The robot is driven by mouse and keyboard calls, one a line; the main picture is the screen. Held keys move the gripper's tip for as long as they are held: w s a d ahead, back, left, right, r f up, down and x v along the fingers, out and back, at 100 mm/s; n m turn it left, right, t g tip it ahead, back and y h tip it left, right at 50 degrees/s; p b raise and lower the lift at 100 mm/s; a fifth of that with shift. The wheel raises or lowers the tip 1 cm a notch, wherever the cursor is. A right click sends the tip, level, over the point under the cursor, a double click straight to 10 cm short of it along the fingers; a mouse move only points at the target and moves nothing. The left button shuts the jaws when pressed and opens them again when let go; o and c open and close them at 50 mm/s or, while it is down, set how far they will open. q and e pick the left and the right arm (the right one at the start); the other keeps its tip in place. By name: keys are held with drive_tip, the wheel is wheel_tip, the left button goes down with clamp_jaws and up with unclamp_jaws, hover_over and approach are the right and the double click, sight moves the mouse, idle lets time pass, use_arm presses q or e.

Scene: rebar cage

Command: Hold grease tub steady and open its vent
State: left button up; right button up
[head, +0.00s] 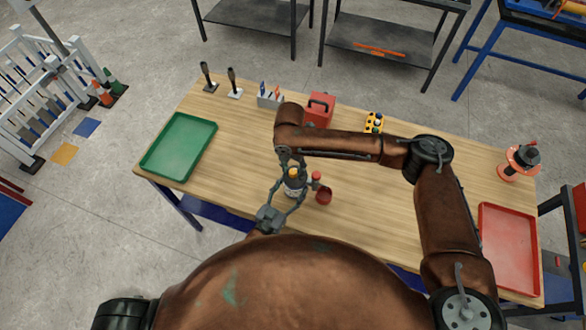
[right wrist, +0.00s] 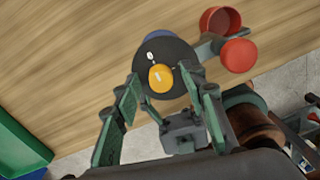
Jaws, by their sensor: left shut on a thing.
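The grease tub (head: 293,188) stands on the wooden table, with a dark round lid (right wrist: 177,58) and a yellow-orange vent cap (right wrist: 161,78) on top. My left gripper (head: 285,196) comes from the front left, its fingers shut on the tub's sides. My right gripper (head: 291,168) points down from above. In the right wrist view its green-padded fingers (right wrist: 160,78) are apart, with the cap between their tips in the picture. I cannot tell whether they touch it. The tub's lower part is partly hidden by the left fingers.
A red ball-topped piece (head: 316,176) and a red cup (head: 324,197) are close right of the tub. A green tray (head: 150,160) is at left, a red tray (head: 510,250) at right. A red box (head: 320,108) and yellow pendant (head: 375,121) stand behind.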

clamp_jaws()
idle(0.4)
drive_tip(key=shift+m, duration=0.3)
drive_tip(key=m, duration=0.8)
drive_tip(key=shift+m, duration=0.4)
drive_tip(key=m, duration=0.4)
drive_tip(key=shift+d, duration=0.1)
drive_tip(key=shift+m+y, duration=0.3)
drive_tip(key=shift+m, duration=1.9)
